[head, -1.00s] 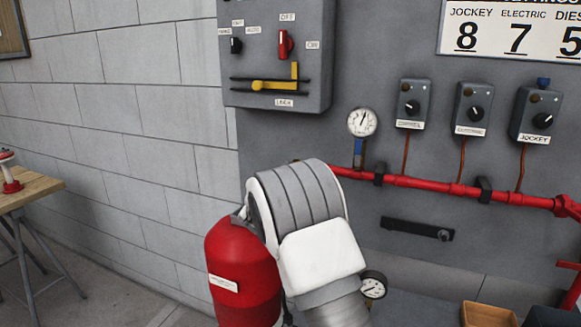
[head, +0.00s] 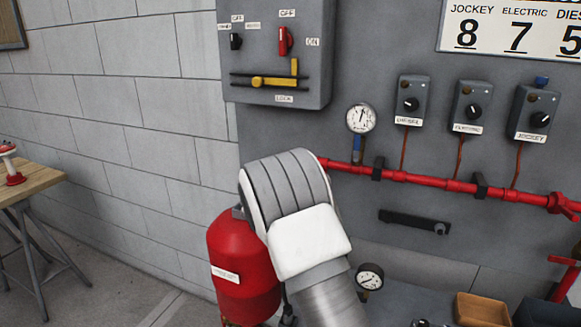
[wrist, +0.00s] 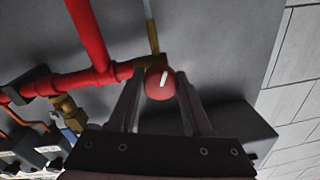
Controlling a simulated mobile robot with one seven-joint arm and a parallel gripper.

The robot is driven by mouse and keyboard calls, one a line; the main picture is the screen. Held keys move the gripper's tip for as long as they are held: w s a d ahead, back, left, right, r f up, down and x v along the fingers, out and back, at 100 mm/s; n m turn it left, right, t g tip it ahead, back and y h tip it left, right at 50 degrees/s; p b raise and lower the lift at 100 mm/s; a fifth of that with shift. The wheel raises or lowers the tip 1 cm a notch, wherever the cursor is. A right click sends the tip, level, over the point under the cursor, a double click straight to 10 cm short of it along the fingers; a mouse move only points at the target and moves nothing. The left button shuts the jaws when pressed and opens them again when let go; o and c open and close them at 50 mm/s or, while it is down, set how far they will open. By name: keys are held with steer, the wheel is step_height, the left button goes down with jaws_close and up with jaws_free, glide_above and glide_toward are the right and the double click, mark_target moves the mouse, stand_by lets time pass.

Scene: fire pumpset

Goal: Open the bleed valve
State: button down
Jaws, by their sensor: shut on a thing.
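A round red knob (wrist: 160,83) with a white mark shows in the wrist view, by the end of the red pipework; I take it to be the bleed valve, though no label on it is readable. My gripper (wrist: 162,85) is shut on this knob, one finger on each side. In the head view my arm hides both the gripper and the knob. A brass fitting (wrist: 128,70) and a thin brass tube (wrist: 152,35) lie just beyond the knob.
A red pipe (head: 400,176) runs along the grey panel, with a gauge (head: 361,118) and control boxes (head: 471,107) above it. A red tank (head: 243,265) stands left of my arm. Another gauge (head: 370,277) is just right of my arm.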

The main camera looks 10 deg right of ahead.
steer(key=shift+a+r, duration=0.1)
steer(key=shift+c, duration=1.8)
jaws_free()
steer(key=v, duration=1.7)
steer(key=shift+s+a, duration=0.1)
steer(key=shift+s, duration=0.05)
